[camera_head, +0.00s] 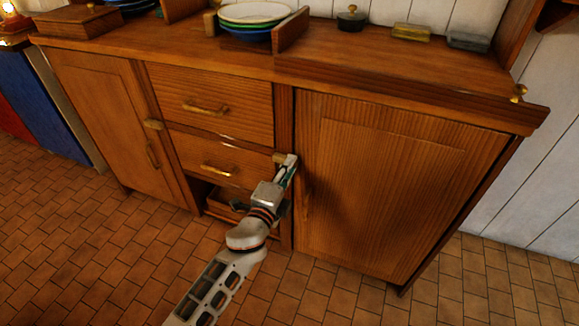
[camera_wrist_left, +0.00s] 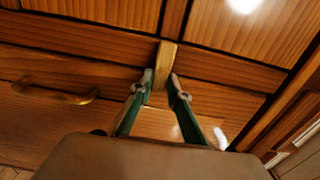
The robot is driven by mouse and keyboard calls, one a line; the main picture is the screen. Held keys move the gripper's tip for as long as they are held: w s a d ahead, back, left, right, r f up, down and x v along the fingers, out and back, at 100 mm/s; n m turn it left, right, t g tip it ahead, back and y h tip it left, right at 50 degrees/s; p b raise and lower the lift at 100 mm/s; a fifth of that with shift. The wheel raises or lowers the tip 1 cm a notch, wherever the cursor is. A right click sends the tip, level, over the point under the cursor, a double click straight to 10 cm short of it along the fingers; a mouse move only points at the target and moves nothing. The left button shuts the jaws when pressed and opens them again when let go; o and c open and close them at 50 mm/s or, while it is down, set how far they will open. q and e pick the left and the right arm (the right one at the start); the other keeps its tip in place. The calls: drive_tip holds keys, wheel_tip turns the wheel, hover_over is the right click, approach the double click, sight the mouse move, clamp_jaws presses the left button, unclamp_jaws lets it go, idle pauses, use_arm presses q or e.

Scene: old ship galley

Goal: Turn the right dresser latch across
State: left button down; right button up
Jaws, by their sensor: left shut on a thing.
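The right dresser latch (camera_head: 279,157) is a small light-wood bar on the post between the drawers and the right door (camera_head: 400,190). In the head view it lies roughly sideways, its left end showing beside my gripper. My left gripper (camera_head: 288,163) reaches up to it from below and is shut on it. In the left wrist view the latch (camera_wrist_left: 167,52) runs down between the two fingertips (camera_wrist_left: 162,84), and its lower end is partly hidden by them. The right door looks closed. My right gripper is in neither view.
A second latch (camera_head: 153,124) sits by the left door (camera_head: 105,115). Two drawers with brass handles (camera_head: 205,107) are between the doors, above an open compartment. Stacked plates (camera_head: 255,14), a small pot (camera_head: 352,18) and a wooden box (camera_head: 78,22) stand on top. The tiled floor in front is clear.

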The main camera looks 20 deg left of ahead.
use_arm(q)
drive_tip(key=shift+f, duration=0.1)
idle(0.3)
drive_tip(key=c, duration=1.9)
unclamp_jaws()
drive_tip(key=shift+s, duration=0.1)
drive_tip(key=s, duration=1.2)
drive_tip(key=shift+a, duration=0.25)
drive_tip(key=shift+w, duration=0.1)
